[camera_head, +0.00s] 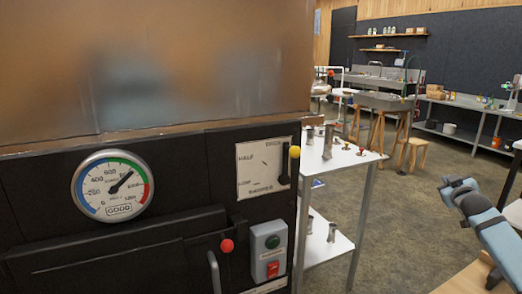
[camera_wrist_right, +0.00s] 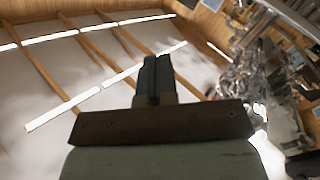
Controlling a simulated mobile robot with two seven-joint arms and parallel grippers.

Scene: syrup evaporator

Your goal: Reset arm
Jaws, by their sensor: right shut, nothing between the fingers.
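My right gripper (camera_head: 455,185) is at the right of the head view, raised on its blue-grey arm over the open floor, apart from everything around it. In the right wrist view its two dark fingers (camera_wrist_right: 157,72) are together with nothing between them, pointing toward the ceiling and its beams. My left gripper is not in view.
A black evaporator front with a round gauge (camera_head: 112,186), a lever panel (camera_head: 264,168) and a switch box (camera_head: 268,252) fills the left. A white shelf table (camera_head: 335,165) with metal cups stands beside it. Floor (camera_head: 395,215) is clear between it and my right arm.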

